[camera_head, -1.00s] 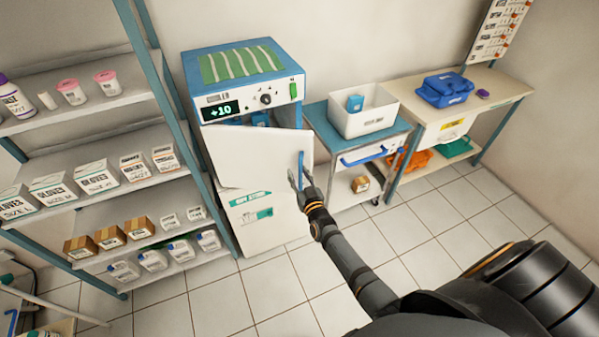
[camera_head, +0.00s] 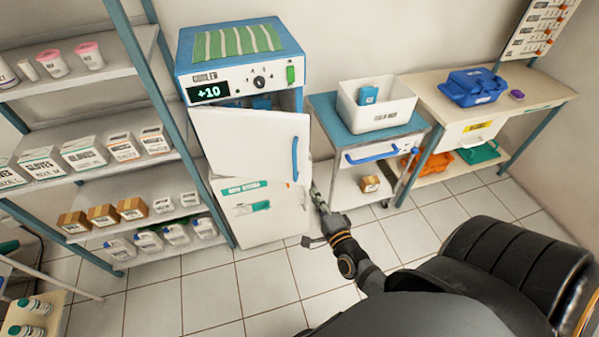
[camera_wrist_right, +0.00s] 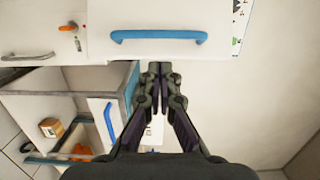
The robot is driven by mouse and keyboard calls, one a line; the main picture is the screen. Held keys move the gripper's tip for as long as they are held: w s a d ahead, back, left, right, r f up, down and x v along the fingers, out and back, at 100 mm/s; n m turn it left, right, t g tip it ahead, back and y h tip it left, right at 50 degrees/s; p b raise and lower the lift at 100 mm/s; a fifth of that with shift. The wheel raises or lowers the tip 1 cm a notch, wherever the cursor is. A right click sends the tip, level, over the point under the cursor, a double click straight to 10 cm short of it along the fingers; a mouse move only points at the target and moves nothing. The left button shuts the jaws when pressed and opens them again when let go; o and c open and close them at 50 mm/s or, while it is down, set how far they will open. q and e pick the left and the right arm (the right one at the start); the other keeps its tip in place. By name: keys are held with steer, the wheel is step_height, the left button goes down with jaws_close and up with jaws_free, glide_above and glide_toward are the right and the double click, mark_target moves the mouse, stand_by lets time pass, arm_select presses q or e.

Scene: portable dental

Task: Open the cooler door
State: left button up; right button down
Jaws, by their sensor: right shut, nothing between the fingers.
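The cooler (camera_head: 243,60) has a blue top and a display reading +10. Its white door (camera_head: 245,143) stands partly open, with blue contents showing in the gap above it. The blue handle (camera_head: 295,158) is upright near the door's right edge. My right gripper (camera_head: 317,193) is shut and empty, below and right of the handle and apart from it. In the right wrist view, the handle (camera_wrist_right: 158,36) lies just beyond my right gripper's closed fingertips (camera_wrist_right: 159,68). My left gripper is not in view.
A shelf rack (camera_head: 120,150) with boxes and bottles stands close on the left. A blue-topped cart (camera_head: 340,127) with a white bin (camera_head: 385,112) stands right of the cooler. A table (camera_head: 520,95) is farther right. The tiled floor (camera_head: 285,275) in front is clear.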

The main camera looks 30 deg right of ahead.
mark_target(295, 166)
steer(key=w+p, duration=0.1)
steer(key=w, duration=0.8)
steer(key=shift+w+d+r, duration=0.1)
steer(key=shift+d, duration=0.05)
steer(key=shift+w+d+p, duration=0.1)
steer(key=shift+w+p, duration=0.2)
steer(key=shift+w, duration=0.15)
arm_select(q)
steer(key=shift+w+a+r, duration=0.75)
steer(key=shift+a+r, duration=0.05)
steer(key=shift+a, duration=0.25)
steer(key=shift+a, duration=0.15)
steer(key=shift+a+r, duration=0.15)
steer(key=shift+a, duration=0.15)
arm_select(e)
steer(key=shift+s+a, duration=0.2)
steer(key=shift+a, duration=0.1)
